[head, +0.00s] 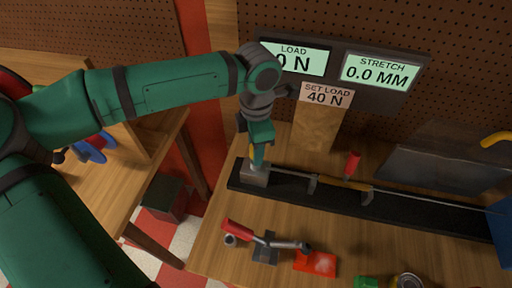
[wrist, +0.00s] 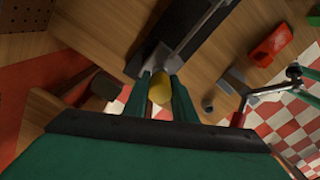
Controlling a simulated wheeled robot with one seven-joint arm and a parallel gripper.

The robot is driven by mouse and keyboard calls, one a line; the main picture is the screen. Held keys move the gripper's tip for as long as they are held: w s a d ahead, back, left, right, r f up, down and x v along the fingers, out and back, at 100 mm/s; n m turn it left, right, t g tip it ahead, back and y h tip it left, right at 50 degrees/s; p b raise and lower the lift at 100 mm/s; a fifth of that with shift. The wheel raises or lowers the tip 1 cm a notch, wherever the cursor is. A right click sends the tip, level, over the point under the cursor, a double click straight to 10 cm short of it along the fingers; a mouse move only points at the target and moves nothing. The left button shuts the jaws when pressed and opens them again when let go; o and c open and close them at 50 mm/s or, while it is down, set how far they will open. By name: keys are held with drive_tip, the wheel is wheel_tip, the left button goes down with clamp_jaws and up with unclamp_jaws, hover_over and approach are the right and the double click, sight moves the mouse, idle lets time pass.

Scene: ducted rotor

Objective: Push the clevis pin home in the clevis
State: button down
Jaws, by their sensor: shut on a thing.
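The clevis (head: 254,178) is a grey metal block at the left end of a black rail. It also shows in the wrist view (wrist: 163,60), just beyond my fingertips. The clevis pin shows as a yellow rounded head in the wrist view (wrist: 161,90), between my fingers. My gripper (head: 258,163) points down right over the clevis and is shut on the pin. It also shows in the wrist view (wrist: 162,88). The pin's shank is hidden, so I cannot tell how deep it sits in the clevis.
The black rail (head: 400,208) runs right with a thin rod above it. A display panel (head: 335,68) reads load 0 N and stretch 0.0 mm. A red-handled clamp (head: 264,240) and red block (head: 316,263) lie in front. A blue box (head: 500,235) stands at right.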

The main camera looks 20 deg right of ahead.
drive_tip(key=shift+f, duration=1.1)
drive_tip(key=c, duration=1.4)
unclamp_jaws()
drive_tip(key=shift+r, duration=0.1)
wheel_tip(320, 180, up, 11)
drive_tip(key=shift+f, duration=0.2)
